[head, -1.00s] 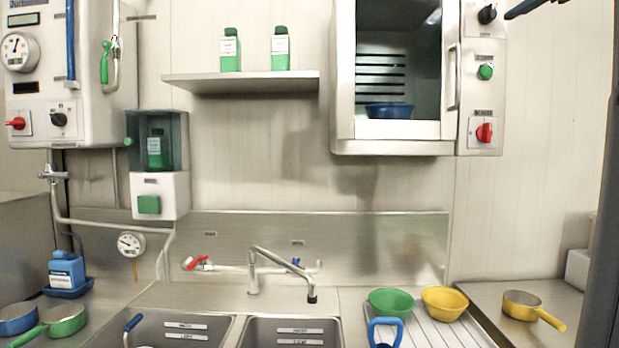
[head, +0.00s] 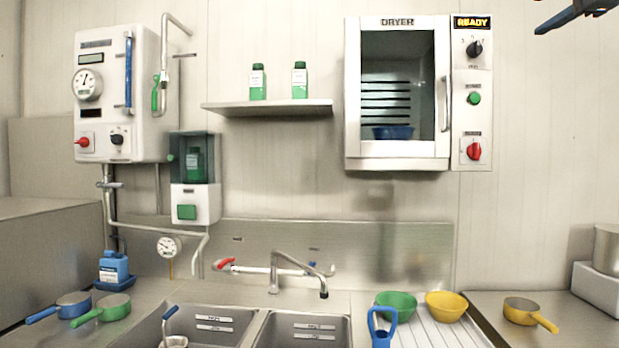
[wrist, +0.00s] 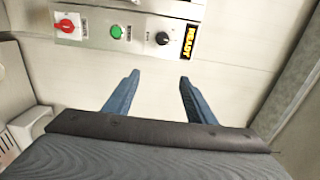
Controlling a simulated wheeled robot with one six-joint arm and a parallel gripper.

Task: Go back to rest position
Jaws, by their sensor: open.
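My gripper (wrist: 158,80) shows in the wrist view with its two blue fingers spread apart and nothing between them. Beyond the fingers is the dryer's control panel (wrist: 125,30), seen turned over, with a red knob, a green button, a black dial and a yellow READY display. In the head view, a dark blue part of my arm or gripper (head: 575,14) shows at the top right corner, away from the dryer (head: 400,95). The dryer hangs on the wall, and a blue bowl (head: 393,132) is visible inside it.
Below are two sinks (head: 300,325) with a tap (head: 290,265), and a drainboard with a green bowl (head: 397,303) and a yellow bowl (head: 446,305). Pans stand at both sides. The wall right of the dryer is clear.

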